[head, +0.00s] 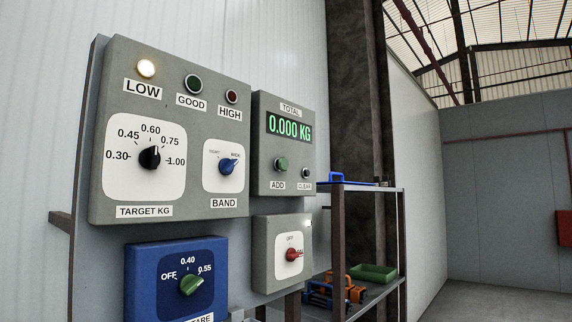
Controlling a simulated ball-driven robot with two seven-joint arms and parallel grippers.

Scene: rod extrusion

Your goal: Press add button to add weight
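The green ADD button (281,164) sits on the grey TOTAL box (262,180), at its lower left. The box's green display (289,128) reads 0.000 KG. A small dark CLEAR button (306,173) is to the right of ADD. On the larger grey panel (110,75) to the left, the LOW lamp (146,68) is lit, and the GOOD lamp (193,84) and HIGH lamp (231,96) look unlit. The panel carries a black TARGET KG knob (150,157) and a blue BAND knob (228,166). Neither of my grippers shows in the head view.
Below are a blue box with a green knob (191,285) and a grey box with a red switch (293,254). A metal shelf rack (402,230) at the right holds a green tray (374,272) and orange and blue items (333,291). Open floor lies at lower right.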

